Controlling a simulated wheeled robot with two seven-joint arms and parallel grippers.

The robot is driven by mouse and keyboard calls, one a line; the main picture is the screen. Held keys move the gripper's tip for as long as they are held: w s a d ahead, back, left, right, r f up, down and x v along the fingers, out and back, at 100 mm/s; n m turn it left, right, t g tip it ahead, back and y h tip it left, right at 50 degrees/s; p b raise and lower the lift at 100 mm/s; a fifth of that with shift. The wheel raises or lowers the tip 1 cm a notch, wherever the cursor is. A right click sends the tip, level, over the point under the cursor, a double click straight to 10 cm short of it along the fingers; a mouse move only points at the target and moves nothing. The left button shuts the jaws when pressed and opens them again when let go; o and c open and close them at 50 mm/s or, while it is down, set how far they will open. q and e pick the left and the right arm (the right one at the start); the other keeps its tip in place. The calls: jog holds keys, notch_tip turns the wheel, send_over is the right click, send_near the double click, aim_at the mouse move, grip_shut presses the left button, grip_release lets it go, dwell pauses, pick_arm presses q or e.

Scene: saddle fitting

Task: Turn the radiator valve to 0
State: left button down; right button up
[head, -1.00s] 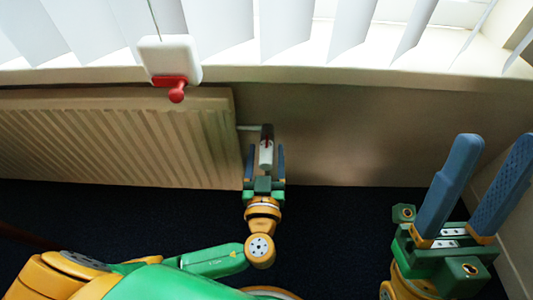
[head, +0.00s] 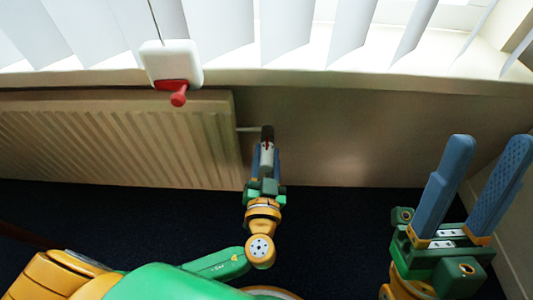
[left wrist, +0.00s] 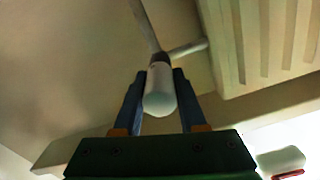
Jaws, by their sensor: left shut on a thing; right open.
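The radiator valve (head: 267,151) has a white head and a dark collar. It sits on a pipe at the right end of the radiator (head: 120,140). My left gripper (head: 265,162) is shut on the valve head, with one blue finger on each side. The left wrist view shows the white rounded valve head (left wrist: 160,95) between the two fingers (left wrist: 160,104). A dark reddish mark shows on the valve in the head view; I cannot read any numbers. My right gripper (head: 484,185) is open and empty at the right, well away from the valve.
A white box with a red lever (head: 173,65) is at the window sill (head: 330,83) above the radiator. White blinds hang above the sill. A short pipe (left wrist: 187,49) joins valve and radiator. The wall right of the valve is clear.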

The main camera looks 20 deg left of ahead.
pick_arm(q)
jog(key=m+p, duration=0.1)
jog(key=m, duration=0.5)
jog(key=shift+r+p, duration=0.15)
jog(key=shift+p, duration=0.2)
jog(key=m+p, duration=0.1)
jog(key=m, duration=0.4)
pick_arm(e)
jog(key=w+f+m+g+h, duration=0.4)
jog(key=w+f+g+h, duration=0.7)
jog(key=f, duration=0.5)
pick_arm(q)
jog(key=m+p, duration=0.2)
jog(key=m, duration=0.2)
jog(key=shift+r, duration=0.1)
jog(key=m+p, duration=0.1)
jog(key=m, duration=0.3)
jog(key=shift+m+p, duration=0.3)
jog(key=shift+m, duration=0.2)
pick_arm(e)
jog(key=s+d+f+g, duration=0.2)
jog(key=s+f+g, duration=0.3)
jog(key=f, duration=0.4)
jog(key=s+d+f+g+h, duration=0.1)
jog(key=s+d+f+g, duration=0.1)
jog(key=s+f+g, duration=0.4)
jog(key=shift+d+f+m+g, duration=0.3)
jog(key=shift+f+g, duration=0.4)
jog(key=shift+f, duration=0.7)
